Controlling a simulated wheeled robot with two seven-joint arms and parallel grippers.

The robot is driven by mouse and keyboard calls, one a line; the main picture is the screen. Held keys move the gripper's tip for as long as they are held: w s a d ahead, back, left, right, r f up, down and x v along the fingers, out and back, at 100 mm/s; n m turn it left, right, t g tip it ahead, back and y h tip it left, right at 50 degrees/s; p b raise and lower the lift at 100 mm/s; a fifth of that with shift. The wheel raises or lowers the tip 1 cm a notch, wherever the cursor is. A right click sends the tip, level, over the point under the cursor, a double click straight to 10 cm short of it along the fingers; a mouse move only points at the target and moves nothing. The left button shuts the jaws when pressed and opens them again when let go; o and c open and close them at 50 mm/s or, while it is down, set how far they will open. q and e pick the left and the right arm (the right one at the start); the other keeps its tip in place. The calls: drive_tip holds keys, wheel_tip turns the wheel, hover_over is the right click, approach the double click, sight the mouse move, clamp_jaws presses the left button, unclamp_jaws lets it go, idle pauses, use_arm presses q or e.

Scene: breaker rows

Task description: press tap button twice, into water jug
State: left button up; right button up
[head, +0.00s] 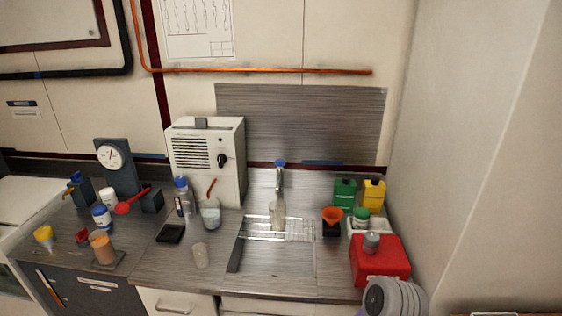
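The tap (279,187) stands at the back of the sink area, against the wall panel. A blue button (280,163) sits on top of it. A clear vessel, apparently the water jug (278,217), stands upright on the wire rack directly below the tap. It is small and see-through, so I cannot tell its water level.
Left of the rack stand a beaker (210,214), a clear cup (200,256) and a white machine (207,160). The counter before the rack is clear.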

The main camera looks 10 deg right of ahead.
clamp_jaws()
idle(0.3)
idle(1.2)
